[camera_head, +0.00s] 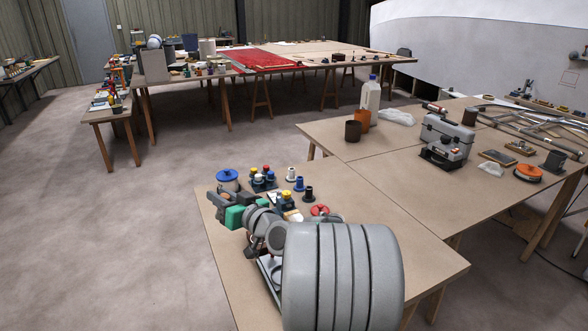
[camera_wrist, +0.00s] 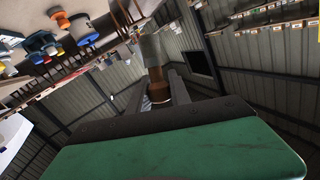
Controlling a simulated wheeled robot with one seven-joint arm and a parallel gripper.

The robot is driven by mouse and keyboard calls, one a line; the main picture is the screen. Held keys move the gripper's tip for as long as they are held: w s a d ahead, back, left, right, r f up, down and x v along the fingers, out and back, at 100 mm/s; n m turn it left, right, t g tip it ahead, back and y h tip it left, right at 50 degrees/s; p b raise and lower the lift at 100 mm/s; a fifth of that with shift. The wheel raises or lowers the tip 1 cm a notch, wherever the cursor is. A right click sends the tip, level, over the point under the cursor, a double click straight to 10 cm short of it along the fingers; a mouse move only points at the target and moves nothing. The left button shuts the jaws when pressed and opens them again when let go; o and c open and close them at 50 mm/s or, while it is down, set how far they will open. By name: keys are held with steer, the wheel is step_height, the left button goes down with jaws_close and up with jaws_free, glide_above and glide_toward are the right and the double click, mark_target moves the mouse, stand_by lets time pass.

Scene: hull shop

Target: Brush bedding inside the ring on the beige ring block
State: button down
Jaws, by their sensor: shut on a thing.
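My gripper (camera_head: 222,204) reaches out over the left side of the near table in the head view, with its green housing turned toward the camera. In the wrist view my gripper (camera_wrist: 159,92) is shut on a slim upright thing, likely the brush (camera_wrist: 157,88), with a brown band and a grey-green part beyond it. Its far end is hard to make out. In the head view the held thing is too small to tell. I cannot clearly pick out the beige ring block; my arm hides part of the near table.
Close around my gripper stand a blue-lidded pot (camera_head: 228,177), a cluster of colour-capped bottles (camera_head: 264,178), small spools (camera_head: 299,184) and a red round item (camera_head: 320,211). The near table (camera_head: 400,225) is bare on its right. A grey toolbox (camera_head: 447,137) stands behind.

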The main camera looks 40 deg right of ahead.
steer(key=w+d+f+m+h+p, duration=0.1)
steer(key=w+d+m+h+p, duration=0.1)
steer(key=d, duration=0.7)
steer(key=w+d+f+m+h+p, duration=0.1)
steer(key=d+h+p, duration=0.15)
steer(key=d, duration=0.65)
steer(key=shift+m+g+h, duration=0.55)
steer(key=shift+m+g, duration=0.05)
steer(key=shift+m, duration=0.1)
steer(key=shift+s+d+f, duration=0.1)
steer(key=shift+d+f, duration=1.45)
steer(key=shift+f, duration=0.25)
steer(key=shift+s+d+f, duration=0.1)
steer(key=shift+d+f, duration=1.45)
steer(key=shift+f, duration=0.25)
steer(key=shift+d+f, duration=1.55)
steer(key=shift+f, duration=0.25)
steer(key=shift+f+b, duration=0.85)
steer(key=shift+f, duration=0.05)
